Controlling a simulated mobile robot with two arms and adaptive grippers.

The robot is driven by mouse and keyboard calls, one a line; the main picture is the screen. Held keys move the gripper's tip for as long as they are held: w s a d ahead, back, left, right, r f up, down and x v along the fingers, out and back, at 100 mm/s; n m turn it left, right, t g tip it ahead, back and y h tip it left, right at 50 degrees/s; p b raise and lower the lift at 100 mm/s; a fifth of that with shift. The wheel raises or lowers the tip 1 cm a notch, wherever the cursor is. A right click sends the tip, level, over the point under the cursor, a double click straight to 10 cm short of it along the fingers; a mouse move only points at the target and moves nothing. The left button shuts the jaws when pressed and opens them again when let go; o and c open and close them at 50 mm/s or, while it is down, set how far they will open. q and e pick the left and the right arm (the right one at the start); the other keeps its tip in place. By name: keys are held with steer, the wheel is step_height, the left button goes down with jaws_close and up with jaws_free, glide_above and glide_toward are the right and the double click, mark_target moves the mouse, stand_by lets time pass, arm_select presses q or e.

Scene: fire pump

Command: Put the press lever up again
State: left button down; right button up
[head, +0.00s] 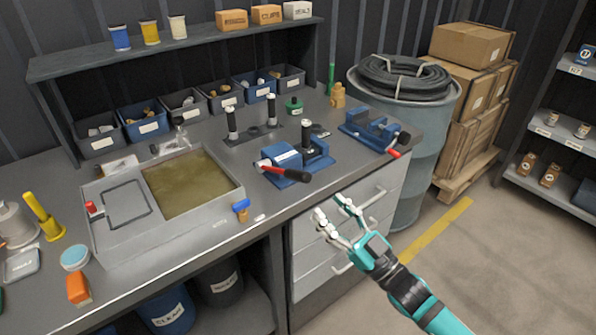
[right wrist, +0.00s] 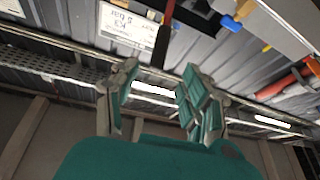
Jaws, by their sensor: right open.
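The blue press (head: 283,158) stands at the bench's front edge in the head view. Its lever (head: 298,176), with a black grip and some red, lies low, nearly level, and points toward the front right. In the right wrist view the lever (right wrist: 162,45) shows at the top, beyond the fingertips. My right gripper (head: 328,207) is open and empty, in front of the drawers, to the right of and nearer than the lever. In the wrist view its two fingers (right wrist: 158,88) stand apart with nothing between them. My left gripper is not in view.
A blue vise (head: 370,128) with a red handle stands right of the press. A grey tray (head: 110,248) of murky liquid is on the left. Drawer handles (head: 338,268) stick out below the bench edge. A drum (head: 425,150) stands at right; the floor in front is clear.

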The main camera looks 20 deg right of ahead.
mark_target(299, 176)
steer(key=p+x, duration=0.1)
steer(key=x, duration=0.9)
steer(key=shift+w+a+p, duration=0.15)
steer(key=shift+w+p, duration=0.15)
steer(key=shift+p, duration=0.05)
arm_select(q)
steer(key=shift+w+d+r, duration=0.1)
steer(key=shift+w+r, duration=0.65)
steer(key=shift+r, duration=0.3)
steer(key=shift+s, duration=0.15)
arm_select(e)
jaws_close()
